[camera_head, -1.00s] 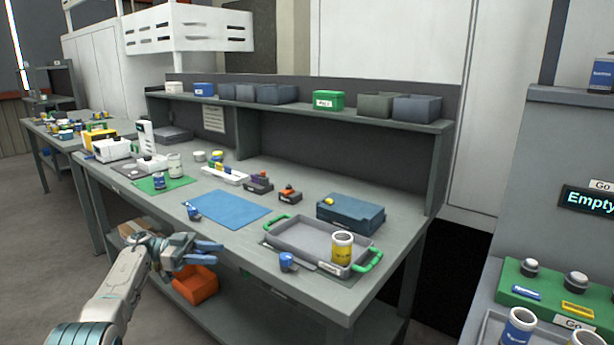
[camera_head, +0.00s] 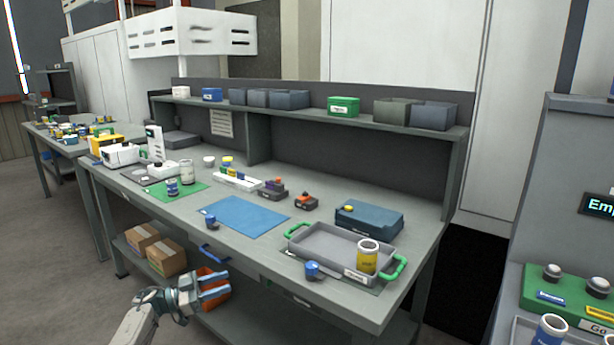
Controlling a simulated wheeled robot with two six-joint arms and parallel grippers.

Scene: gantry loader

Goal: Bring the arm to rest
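My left gripper (camera_head: 213,284) is low in the head view, in front of the workbench (camera_head: 300,190) and below the level of its top. Its two blue-tipped fingers stand apart with nothing between them, so it is open and empty. It overlaps an orange bin (camera_head: 212,277) on the lower shelf in the picture; I cannot tell the distance between them. Its forearm runs down out of the bottom edge. My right gripper is not in view.
The bench top holds a grey tray (camera_head: 320,258) with green handles and a yellow container (camera_head: 367,256), a blue mat (camera_head: 240,216) and a green mat (camera_head: 190,190). Cardboard boxes (camera_head: 166,258) sit on the lower shelf. Open floor (camera_head: 60,270) lies at left.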

